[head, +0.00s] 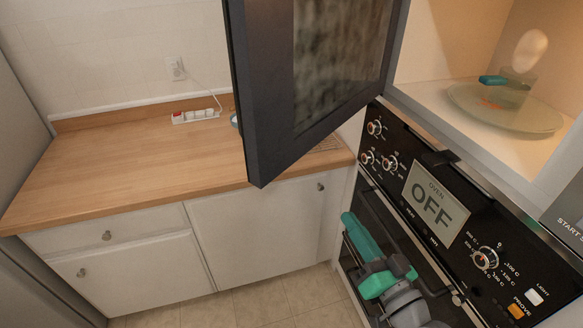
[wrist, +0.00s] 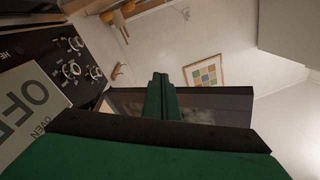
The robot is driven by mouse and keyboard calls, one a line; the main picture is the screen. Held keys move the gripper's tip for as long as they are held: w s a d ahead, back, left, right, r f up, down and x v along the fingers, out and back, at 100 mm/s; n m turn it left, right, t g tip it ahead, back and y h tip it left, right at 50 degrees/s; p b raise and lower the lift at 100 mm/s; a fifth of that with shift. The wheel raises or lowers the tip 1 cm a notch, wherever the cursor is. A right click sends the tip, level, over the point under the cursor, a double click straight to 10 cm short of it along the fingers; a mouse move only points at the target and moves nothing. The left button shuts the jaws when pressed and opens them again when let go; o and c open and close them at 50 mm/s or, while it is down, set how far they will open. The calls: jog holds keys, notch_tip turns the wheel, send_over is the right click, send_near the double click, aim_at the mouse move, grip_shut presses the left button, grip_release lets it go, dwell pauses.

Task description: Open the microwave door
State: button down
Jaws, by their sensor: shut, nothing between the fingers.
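The microwave door (head: 325,75) is dark-framed with a mottled window and stands swung wide open on the left of the microwave cavity (head: 440,60). In the cavity is a glass turntable (head: 465,112). My gripper (wrist: 160,80) shows in the wrist view with its green fingers together and empty. Behind the fingers is a dark panel (wrist: 215,103), which looks like the door; I cannot tell whether they touch. In the head view my green and grey hand (head: 375,283) is below the door, in front of the lower oven.
A clear cup with a teal item (head: 493,80) stands on the turntable. The oven panel (head: 475,215) with knobs and an OFF sign is below the cavity. A wooden counter (head: 130,165) with a power strip (head: 195,116) lies left, mostly clear.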

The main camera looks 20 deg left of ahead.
jog(key=s+r+n+g+y, duration=0.35)
jog(key=r+n, duration=0.25)
jog(key=r, duration=0.3)
jog(key=n+g+y, duration=0.1)
jog(key=n+g, duration=0.4)
send_near(282, 164)
jog(key=shift+t, duration=0.25)
jog(key=x, duration=0.7)
jog(key=shift+a+f, duration=0.1)
jog(key=shift+a, duration=0.35)
